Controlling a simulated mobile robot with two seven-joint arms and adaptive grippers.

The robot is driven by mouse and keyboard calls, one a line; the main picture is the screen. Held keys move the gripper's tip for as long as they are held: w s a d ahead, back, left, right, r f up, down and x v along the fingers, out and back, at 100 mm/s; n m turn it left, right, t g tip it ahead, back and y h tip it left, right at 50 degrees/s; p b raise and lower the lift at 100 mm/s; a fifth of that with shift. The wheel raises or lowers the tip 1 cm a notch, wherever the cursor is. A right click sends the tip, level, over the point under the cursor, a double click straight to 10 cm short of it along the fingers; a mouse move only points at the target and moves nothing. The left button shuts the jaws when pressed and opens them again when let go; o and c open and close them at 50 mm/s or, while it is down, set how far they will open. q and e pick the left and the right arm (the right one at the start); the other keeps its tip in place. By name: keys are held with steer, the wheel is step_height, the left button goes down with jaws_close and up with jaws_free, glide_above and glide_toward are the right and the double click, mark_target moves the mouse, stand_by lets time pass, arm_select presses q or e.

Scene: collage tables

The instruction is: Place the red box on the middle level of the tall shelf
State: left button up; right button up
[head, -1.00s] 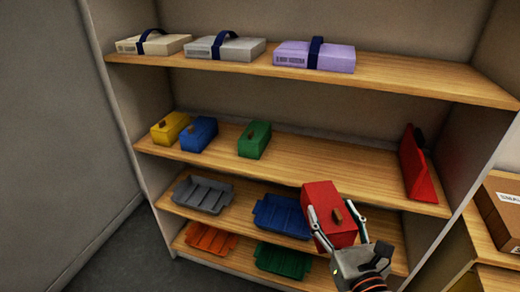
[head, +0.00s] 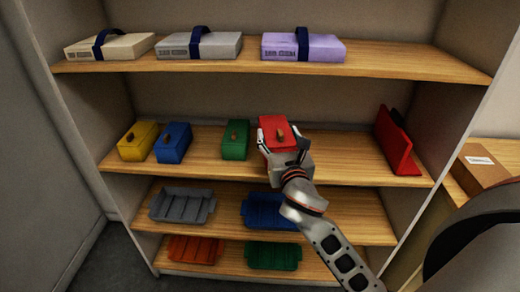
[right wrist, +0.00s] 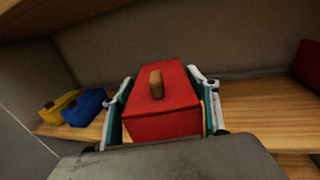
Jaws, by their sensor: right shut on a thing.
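The red box (head: 276,130) has a small wooden handle on top. It is at the middle level of the tall shelf (head: 340,165), just right of the green box (head: 235,140). My right gripper (head: 279,148) is shut on its sides. In the right wrist view the red box (right wrist: 163,95) sits between the two fingers (right wrist: 163,110). Whether its underside touches the board cannot be told, as the gripper hides it. My left gripper is not in view.
Yellow (head: 138,141) and blue (head: 173,142) boxes stand left of the green one. A red bookend-like piece (head: 393,140) stands at the right end. Cases (head: 303,46) fill the level above; trays (head: 182,205) lie below. The board between the red box and right piece is clear.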

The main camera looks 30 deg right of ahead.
steer(key=w+d+r+h, duration=0.1)
steer(key=w+d+r, duration=0.1)
steer(key=w+d+r+m+g+h, duration=0.1)
steer(key=w+d+r, duration=0.1)
steer(key=w+r, duration=0.1)
steer(key=w+d+r+m+h, duration=0.1)
steer(key=w+d+r, duration=0.1)
steer(key=r, duration=0.1)
steer(key=shift+w+d+g, duration=0.2)
steer(key=shift+d+g, duration=0.1)
steer(key=shift+w+f, duration=0.1)
steer(key=shift+w, duration=0.1)
step_height(320, 180, down, 14)
steer(key=b, duration=0.3)
steer(key=shift+d+f, duration=0.1)
steer(key=shift+f, duration=0.5)
step_height(320, 180, down, 4)
steer(key=shift+f+b, duration=0.15)
steer(key=shift+b, duration=0.65)
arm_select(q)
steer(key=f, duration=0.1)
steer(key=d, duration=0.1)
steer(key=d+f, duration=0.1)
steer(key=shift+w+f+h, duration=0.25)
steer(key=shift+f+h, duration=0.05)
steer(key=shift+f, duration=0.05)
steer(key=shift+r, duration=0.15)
